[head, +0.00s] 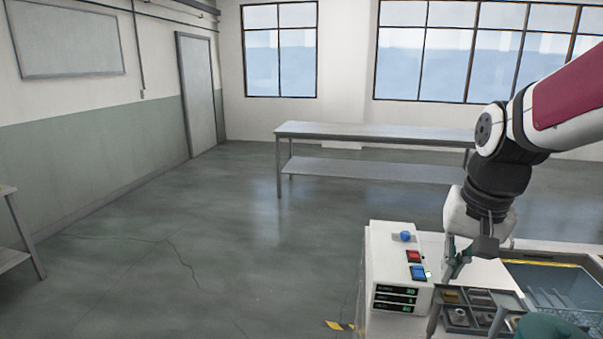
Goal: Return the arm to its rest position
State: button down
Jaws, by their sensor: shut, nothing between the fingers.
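My arm (500,165) comes in from the right edge and bends down at the wrist. My gripper (453,270) points down, shut and empty, just right of the white control box (394,252) and above a grey parts tray (476,297). No touch between the gripper and either of them can be made out. The ultrasonic tank (557,265), with blue inside and a wire basket, is at the lower right.
The control box has a blue knob, red and blue buttons, and green-lit displays. The tray holds several small parts in compartments. A steel bench (372,131) stands at the back. The floor (190,240) on the left is open.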

jog(key=s+a+r+n+t, duration=0.1)
jog(key=s+a+r+n, duration=0.1)
jog(key=s, duration=0.5)
jog(key=s+a+r+n+t, duration=0.2)
jog(key=s+a, duration=0.1)
jog(key=s, duration=0.5)
jog(key=shift+s+a+n, duration=0.2)
jog(key=shift+a+n, duration=0.1)
jog(key=shift+a, duration=0.05)
dwell(0.4)
